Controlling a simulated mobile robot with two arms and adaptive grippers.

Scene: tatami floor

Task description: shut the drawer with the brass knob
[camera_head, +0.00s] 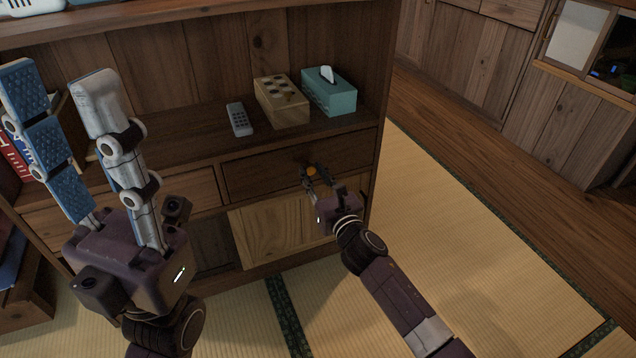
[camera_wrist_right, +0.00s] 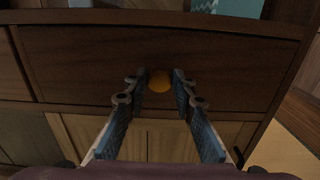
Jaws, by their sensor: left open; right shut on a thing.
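The dark wooden drawer (camera_head: 260,173) is at the right of the low cabinet, under its open shelf. Its front looks about flush with the frame, and I see no clear gap. It fills the middle of the right wrist view (camera_wrist_right: 90,62). The round brass knob (camera_head: 311,171) sits on its front and also shows in the right wrist view (camera_wrist_right: 160,82). My right gripper (camera_head: 314,172) is shut on the knob, one finger on each side. My left gripper (camera_head: 55,80) is open, raised before the cabinet's left side, and empty.
A grey remote (camera_head: 239,119), a wooden box with holes (camera_head: 281,101) and a teal tissue box (camera_head: 329,92) stand on the shelf above the drawer. Lighter panels (camera_head: 275,232) lie below it. Tatami floor (camera_head: 450,230) is clear to the right.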

